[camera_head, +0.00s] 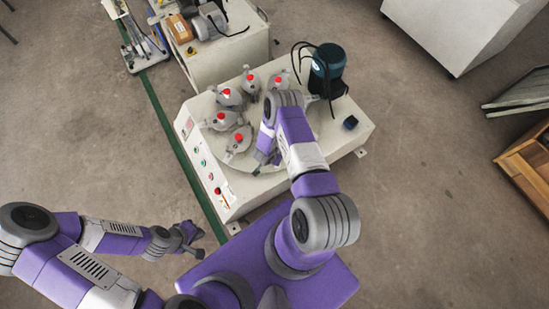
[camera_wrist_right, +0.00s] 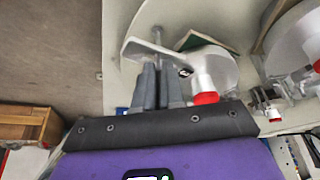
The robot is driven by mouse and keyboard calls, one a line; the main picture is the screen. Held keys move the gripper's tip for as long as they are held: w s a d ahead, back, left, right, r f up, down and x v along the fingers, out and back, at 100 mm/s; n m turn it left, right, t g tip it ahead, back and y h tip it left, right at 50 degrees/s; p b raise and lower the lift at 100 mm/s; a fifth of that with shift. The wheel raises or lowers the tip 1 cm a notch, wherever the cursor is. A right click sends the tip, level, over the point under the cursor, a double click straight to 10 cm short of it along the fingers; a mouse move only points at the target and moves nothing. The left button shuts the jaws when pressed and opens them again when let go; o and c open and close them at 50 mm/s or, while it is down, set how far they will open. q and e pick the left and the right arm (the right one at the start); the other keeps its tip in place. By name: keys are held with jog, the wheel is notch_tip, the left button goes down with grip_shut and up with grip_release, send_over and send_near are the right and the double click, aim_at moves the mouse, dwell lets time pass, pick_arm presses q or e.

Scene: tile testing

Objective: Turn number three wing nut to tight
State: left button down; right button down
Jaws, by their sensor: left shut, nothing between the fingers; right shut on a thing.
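Several grey clamp fixtures with red caps stand in a ring on the white machine (camera_head: 262,195) in the head view. I cannot tell by number which is the third. In the right wrist view my right gripper (camera_wrist_right: 159,72) is shut on a metal part at a grey clamp (camera_wrist_right: 218,64) with a red cap (camera_wrist_right: 204,93). My left gripper (camera_head: 190,236) is shut and empty, low beside the machine's front left corner.
Another machine (camera_head: 230,55) stands behind. A wooden crate (camera_head: 528,165) is far right. The floor around my left gripper is clear.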

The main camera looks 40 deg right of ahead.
jog(key=m+g+b, duration=0.1)
jog(key=m+b, duration=0.1)
jog(key=w+m+g+b, duration=0.1)
jog(key=m+b, duration=0.1)
jog(key=m, duration=0.1)
jog(key=shift+f+m, duration=0.1)
jog(key=shift+m, duration=0.2)
jog(key=shift+w+m+g+b, duration=0.15)
jog(key=shift+m+g+b, duration=0.65)
jog(key=shift+m, duration=0.9)
jog(key=c, duration=1.2)
grip_release()
jog(key=shift+c, duration=0.2)
jog(key=p+v, duration=0.2)
jog(key=v, duration=0.6)
jog(key=shift+d+p, duration=0.1)
jog(key=shift+p, duration=0.2)
